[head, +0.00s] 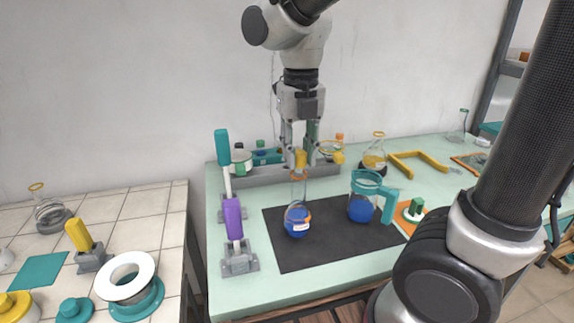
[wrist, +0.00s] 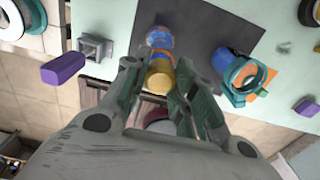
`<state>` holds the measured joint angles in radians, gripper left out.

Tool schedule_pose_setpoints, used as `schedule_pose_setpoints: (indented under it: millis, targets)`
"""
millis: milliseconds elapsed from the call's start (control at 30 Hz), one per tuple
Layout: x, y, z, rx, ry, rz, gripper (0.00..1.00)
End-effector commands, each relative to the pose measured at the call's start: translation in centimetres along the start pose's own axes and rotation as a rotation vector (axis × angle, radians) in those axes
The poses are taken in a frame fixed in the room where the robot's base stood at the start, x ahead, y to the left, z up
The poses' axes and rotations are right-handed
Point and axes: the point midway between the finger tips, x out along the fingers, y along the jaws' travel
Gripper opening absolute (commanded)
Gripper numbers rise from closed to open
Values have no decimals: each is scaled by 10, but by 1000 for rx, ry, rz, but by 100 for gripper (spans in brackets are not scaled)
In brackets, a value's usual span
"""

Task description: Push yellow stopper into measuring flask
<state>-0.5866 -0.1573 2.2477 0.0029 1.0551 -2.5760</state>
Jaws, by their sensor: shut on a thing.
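The measuring flask (head: 297,220) stands upright on the dark mat, with blue liquid in its round bulb and an orange ring at its narrow neck. The yellow stopper (head: 300,160) is right above the flask's mouth, in line with the neck. I cannot tell how far it sits in the mouth. My gripper (head: 300,150) points down from above and is shut on the yellow stopper. In the wrist view the stopper (wrist: 159,76) lies between my two fingers, with the flask (wrist: 160,42) beyond it.
On the dark mat (head: 285,255), a teal-handled jug (head: 365,199) with blue liquid stands right of the flask. A grey rack (head: 265,177) is behind. The mat's front is clear.

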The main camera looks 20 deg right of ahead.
Motion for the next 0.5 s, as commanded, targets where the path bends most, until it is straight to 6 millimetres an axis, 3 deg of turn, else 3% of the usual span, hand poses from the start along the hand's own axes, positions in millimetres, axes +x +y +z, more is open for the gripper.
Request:
schedule_pose_setpoints:
  millis: [500]
  targets:
    - [7,0,0,0,0,0,0]
